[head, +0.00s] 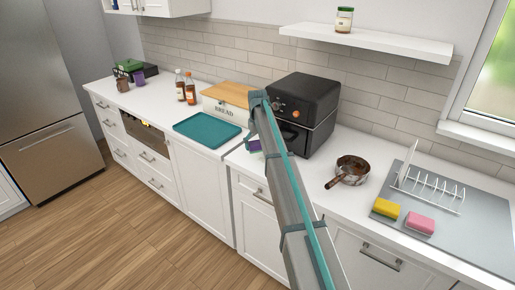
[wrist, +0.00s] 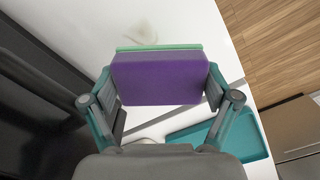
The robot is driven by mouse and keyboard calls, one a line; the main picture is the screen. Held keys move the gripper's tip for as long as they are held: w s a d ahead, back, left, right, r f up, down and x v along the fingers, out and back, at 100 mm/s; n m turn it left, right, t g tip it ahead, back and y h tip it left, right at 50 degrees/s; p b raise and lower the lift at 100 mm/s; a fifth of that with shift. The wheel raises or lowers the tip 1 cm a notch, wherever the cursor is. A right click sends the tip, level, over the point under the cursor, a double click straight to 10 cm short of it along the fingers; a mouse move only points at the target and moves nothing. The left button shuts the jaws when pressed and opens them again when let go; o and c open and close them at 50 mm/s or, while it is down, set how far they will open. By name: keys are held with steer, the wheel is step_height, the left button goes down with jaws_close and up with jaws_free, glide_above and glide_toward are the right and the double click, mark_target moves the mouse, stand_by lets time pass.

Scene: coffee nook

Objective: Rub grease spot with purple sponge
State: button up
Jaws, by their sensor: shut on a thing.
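The purple sponge (wrist: 158,78), with a green layer on its far edge, is held across my gripper (wrist: 161,90) between both fingers. A little of the purple sponge (head: 254,146) shows beside my arm in the head view, near the black oven. A faint greyish grease spot (wrist: 140,34) lies on the white counter just beyond the sponge's green edge in the wrist view. The sponge is apart from the spot in that picture; whether it touches the counter I cannot tell. The spot is not visible in the head view.
A black toaster oven (head: 305,108) stands close beside the gripper. A teal tray (head: 207,130) and a bread box (head: 225,108) are to the left. A pan (head: 352,168), a yellow sponge (head: 386,208) and a pink sponge (head: 420,224) are to the right.

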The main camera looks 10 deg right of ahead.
steer(key=shift+r+p, duration=0.45)
steer(key=shift+r, duration=0.95)
